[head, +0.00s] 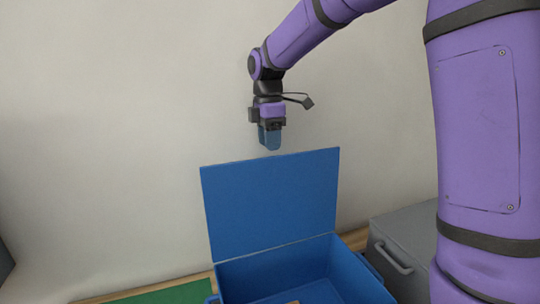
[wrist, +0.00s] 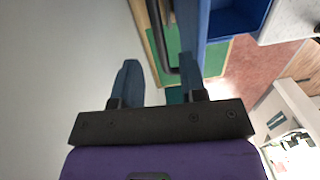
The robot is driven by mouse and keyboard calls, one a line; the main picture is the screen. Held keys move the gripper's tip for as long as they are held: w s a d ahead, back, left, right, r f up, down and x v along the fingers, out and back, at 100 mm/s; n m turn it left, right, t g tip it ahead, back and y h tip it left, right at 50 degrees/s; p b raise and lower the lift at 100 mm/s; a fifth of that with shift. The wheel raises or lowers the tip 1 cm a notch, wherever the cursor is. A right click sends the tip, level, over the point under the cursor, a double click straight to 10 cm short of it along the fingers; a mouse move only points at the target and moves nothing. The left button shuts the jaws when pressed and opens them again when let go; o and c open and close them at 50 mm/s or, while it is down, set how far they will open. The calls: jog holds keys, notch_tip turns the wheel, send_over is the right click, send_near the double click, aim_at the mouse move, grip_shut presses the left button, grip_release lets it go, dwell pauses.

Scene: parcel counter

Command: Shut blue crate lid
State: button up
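The blue crate (head: 275,276) stands at the bottom middle of the head view. Its lid (head: 270,205) is up, nearly upright, hinged at the crate's rear edge. My gripper (head: 269,147) points down just above the lid's top edge in the head view and does not appear to touch it. In the wrist view my gripper (wrist: 158,75) has its two fingers apart with nothing held between them. The lid shows nearly edge-on there as a blue strip (wrist: 203,35) beside the right finger, with the crate's inside (wrist: 238,18) beyond.
A grey box with a handle (head: 405,244) stands right of the crate. A green mat (head: 175,293) lies left of it on the wooden counter. The pale wall (head: 110,130) is close behind. A brown item (head: 293,302) shows slightly inside the crate.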

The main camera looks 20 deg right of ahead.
jog(key=shift+s+f, duration=0.2)
jog(key=shift+f, duration=1.85)
grip_shut()
